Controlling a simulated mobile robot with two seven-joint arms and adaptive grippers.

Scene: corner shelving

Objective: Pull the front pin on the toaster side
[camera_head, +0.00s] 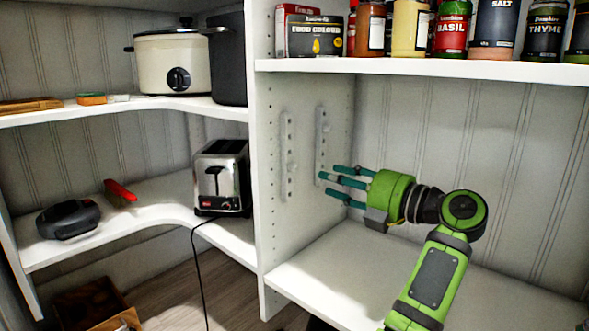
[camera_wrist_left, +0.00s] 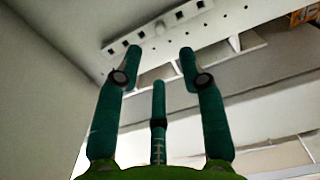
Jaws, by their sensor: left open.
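Two pale upright slotted strips are on the divider panel beside the toaster: a front strip (camera_head: 285,165) and a rear strip (camera_head: 321,140). A small pale pin (camera_head: 291,151) seems to stick out of the front strip. My left gripper (camera_head: 328,180) is open and empty, its teal fingers pointing left toward the panel, close to the lower end of the rear strip in the picture. No contact shows. My right gripper is not visible.
A chrome toaster (camera_head: 221,180) stands left of the divider (camera_head: 266,200). Spice jars (camera_head: 411,28) and boxes stand on the upper shelf (camera_head: 430,68) above my left gripper. The lower shelf (camera_head: 330,275) under it is bare.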

